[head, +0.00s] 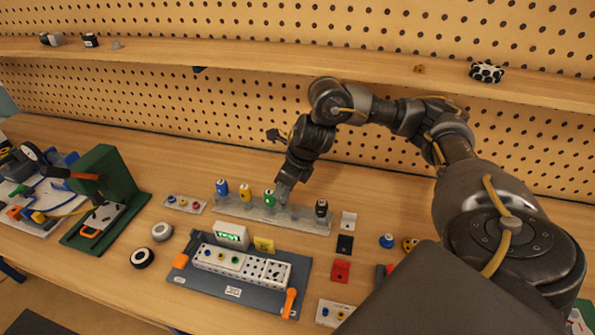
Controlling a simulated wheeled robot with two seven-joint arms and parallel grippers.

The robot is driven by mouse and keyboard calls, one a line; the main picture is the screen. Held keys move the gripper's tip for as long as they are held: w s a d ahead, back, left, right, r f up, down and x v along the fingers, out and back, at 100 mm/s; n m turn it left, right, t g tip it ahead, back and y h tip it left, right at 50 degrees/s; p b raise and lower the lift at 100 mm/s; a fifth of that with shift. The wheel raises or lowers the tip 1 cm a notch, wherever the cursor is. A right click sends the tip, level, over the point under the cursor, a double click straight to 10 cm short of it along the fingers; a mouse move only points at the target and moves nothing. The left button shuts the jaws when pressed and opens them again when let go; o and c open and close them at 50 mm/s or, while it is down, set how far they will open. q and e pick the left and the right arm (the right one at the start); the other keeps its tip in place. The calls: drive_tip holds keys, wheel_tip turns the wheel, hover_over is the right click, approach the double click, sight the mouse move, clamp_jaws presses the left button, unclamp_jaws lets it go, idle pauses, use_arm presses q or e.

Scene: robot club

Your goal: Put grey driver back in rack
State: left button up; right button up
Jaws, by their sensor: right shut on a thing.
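The rack (313,222) is a long pale grey strip on the workbench. Blue (222,188), yellow (245,192) and green (269,197) drivers stand in its left part, and a black driver (321,208) stands at its right end. My right gripper (283,193) points down over the rack, between the green and black drivers. It is shut on the grey driver, which is small here and mostly hidden by the fingers. I cannot tell whether the driver's lower end is inside a rack hole. My left gripper is not in view.
A dark board (213,284) with a white block and orange clamps lies in front of the rack. A green press (112,190) stands at left. White, black and red small blocks (340,271) lie right of the rack. A shelf (210,53) runs along the pegboard behind.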

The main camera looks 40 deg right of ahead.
drive_tip(key=d+n, duration=0.1)
drive_tip(key=n, duration=0.1)
drive_tip(key=d+n+g+y, duration=0.1)
drive_tip(key=d+n, duration=0.1)
drive_tip(key=d+n+y, duration=0.1)
drive_tip(key=d+n, duration=0.1)
drive_tip(key=shift+w+d+r+g, duration=0.2)
drive_tip(key=shift+w+r+g, duration=0.1)
drive_tip(key=shift+w, duration=0.05)
drive_tip(key=shift+f, duration=0.15)
drive_tip(key=shift+f+b, duration=1.95)
drive_tip(key=shift+f, duration=0.55)
drive_tip(key=shift+b, duration=0.3)
drive_tip(key=shift+w+a+r, duration=0.1)
drive_tip(key=shift+a+r, duration=0.05)
drive_tip(key=shift+f, duration=0.2)
drive_tip(key=shift+f+b, duration=1.75)
drive_tip(key=shift+b, duration=0.2)
idle(1.8)
